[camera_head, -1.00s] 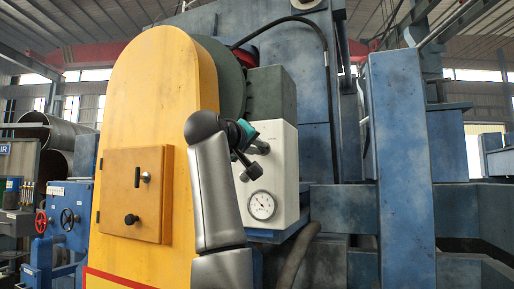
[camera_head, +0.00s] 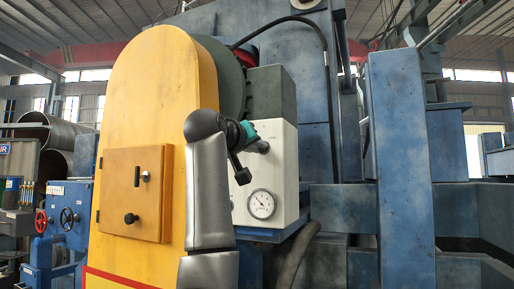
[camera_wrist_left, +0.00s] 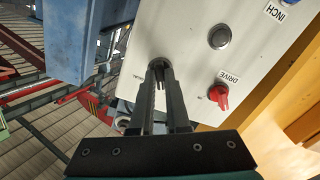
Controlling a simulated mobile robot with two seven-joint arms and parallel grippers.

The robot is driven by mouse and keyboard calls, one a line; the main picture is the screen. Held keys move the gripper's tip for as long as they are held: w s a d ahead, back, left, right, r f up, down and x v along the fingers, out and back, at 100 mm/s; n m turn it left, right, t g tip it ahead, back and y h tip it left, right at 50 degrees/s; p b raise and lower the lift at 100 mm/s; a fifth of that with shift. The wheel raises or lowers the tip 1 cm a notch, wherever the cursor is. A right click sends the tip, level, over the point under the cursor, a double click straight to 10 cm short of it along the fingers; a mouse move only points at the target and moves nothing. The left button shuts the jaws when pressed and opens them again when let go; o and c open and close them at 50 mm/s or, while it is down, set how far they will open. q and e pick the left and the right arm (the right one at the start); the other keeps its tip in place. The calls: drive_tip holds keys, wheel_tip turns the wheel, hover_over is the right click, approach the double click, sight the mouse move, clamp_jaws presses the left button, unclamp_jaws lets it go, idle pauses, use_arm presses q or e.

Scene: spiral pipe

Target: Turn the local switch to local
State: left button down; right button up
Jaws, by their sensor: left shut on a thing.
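The white control panel (camera_head: 278,172) is on the front of the machine, right of the yellow housing. My left gripper (camera_head: 262,147) reaches it from the left, near its upper part. In the left wrist view, my left gripper (camera_wrist_left: 160,82) is shut on a small dark switch knob (camera_wrist_left: 158,64) on the panel (camera_wrist_left: 185,65). The fingers cover most of the knob and part of a small label beside it, so I cannot read its setting. My right gripper is not in view.
A red knob (camera_wrist_left: 220,96) labelled DRIVE and a round grey button (camera_wrist_left: 219,36) sit close by on the panel. A round gauge (camera_head: 261,204) is lower on the panel. The yellow housing (camera_head: 150,90) with its small door stands left of my arm.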

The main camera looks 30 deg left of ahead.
use_arm(q)
drive_tip(key=shift+r+m, duration=0.15)
drive_tip(key=shift+m, duration=7.05)
drive_tip(key=c, duration=0.9)
unclamp_jaws()
drive_tip(key=s+b, duration=0.6)
drive_tip(key=s, duration=0.9)
drive_tip(key=shift+s+d, duration=0.2)
drive_tip(key=shift+d, duration=0.25)
